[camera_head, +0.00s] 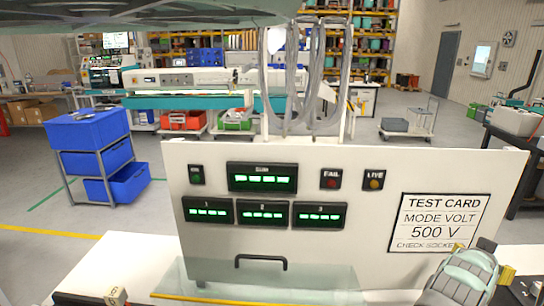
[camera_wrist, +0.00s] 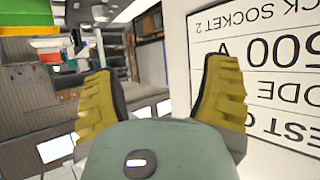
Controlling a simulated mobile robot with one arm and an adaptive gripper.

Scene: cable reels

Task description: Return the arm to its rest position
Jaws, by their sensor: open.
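My gripper (camera_wrist: 160,95) shows in the wrist view with its two yellow ribbed fingers spread apart and nothing between them. In the head view my gripper (camera_head: 474,246) is at the lower right, in front of the lower right corner of the white test panel (camera_head: 340,205). The test card (camera_head: 437,222) is just above it and reads "MODE VOLT 500 V". The card also shows upside down at the right of the wrist view (camera_wrist: 262,70), beside the right finger. Whether the gripper touches the panel I cannot tell.
The panel carries green displays (camera_head: 262,178), a red FAIL lamp (camera_head: 331,179), an amber LIVE lamp (camera_head: 374,180) and a black handle (camera_head: 261,263). Grey cables (camera_head: 290,85) hang above it. Blue bins (camera_head: 88,130) stand at left. A dark bench (camera_head: 520,150) stands at right.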

